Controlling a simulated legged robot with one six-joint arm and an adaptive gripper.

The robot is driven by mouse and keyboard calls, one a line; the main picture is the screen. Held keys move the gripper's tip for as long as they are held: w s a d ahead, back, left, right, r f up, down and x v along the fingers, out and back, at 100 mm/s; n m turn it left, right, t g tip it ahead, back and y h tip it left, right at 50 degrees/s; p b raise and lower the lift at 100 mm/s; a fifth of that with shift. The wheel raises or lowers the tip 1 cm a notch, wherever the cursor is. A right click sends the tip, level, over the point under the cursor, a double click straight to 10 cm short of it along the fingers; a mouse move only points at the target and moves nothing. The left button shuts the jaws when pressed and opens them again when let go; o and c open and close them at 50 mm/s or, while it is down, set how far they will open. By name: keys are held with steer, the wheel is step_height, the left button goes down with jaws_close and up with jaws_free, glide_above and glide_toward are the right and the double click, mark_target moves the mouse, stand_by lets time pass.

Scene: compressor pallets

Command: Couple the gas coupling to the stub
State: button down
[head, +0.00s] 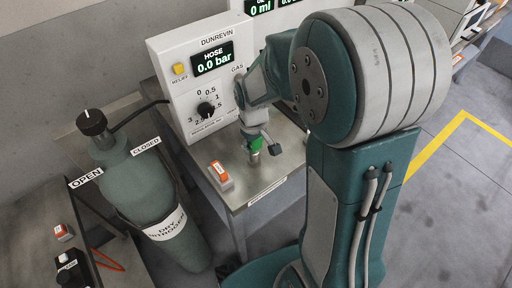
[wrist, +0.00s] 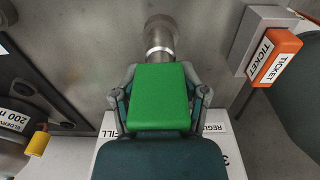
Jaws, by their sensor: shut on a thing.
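The gas coupling is a green block (wrist: 159,97) between the fingers of my gripper (wrist: 162,100) in the wrist view. In the head view my gripper (head: 254,138) is over the bench in front of the panel, and the green coupling (head: 255,143) shows low between its fingers. My gripper is shut on it. The stub is a short metal cylinder (head: 254,158) on the bench, directly below the green part. In the wrist view the stub (wrist: 160,34) lies just beyond the coupling's far edge, with a bright ring near it. I cannot tell whether they touch.
The white panel (head: 165,58) stands behind, reading hose 0.0 bar, with a dial (head: 206,109) and yellow relief button (head: 180,69). An orange-and-white ticket box (head: 221,175) is on the bench to the left. A dry nitrogen cylinder (head: 143,190) stands farther left. Floor at right is clear.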

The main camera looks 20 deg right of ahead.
steer(key=shift+s+f, duration=0.4)
steer(key=shift+f, duration=0.1)
steer(key=shift+w+r+g, duration=0.1)
steer(key=shift+r+g, duration=0.2)
steer(key=shift+r, duration=2.4)
steer(key=shift+r, duration=0.15)
steer(key=shift+r, duration=0.55)
